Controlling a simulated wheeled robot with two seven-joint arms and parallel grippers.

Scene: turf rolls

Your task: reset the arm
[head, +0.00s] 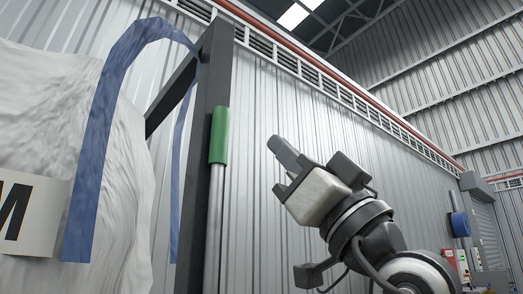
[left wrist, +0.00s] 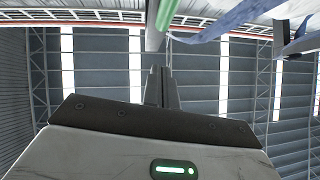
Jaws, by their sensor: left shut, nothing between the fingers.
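My left gripper (head: 276,145) is raised at the middle of the head view, its fingers pointing up and to the left. The fingers are together with nothing between them. In the left wrist view the closed fingers of the gripper (left wrist: 162,88) point up toward the roof. The gripper is apart from the dark upright post (head: 203,150) and the green sleeve (head: 219,135) on a metal pole to its left. My right gripper does not show in either view.
A large white bag (head: 130,190) with a blue strap (head: 93,150) hangs by the dark frame at the left. The blue strap also crosses the top right of the left wrist view (left wrist: 235,18). A corrugated wall (head: 290,100) stands behind. Space right of the post looks open.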

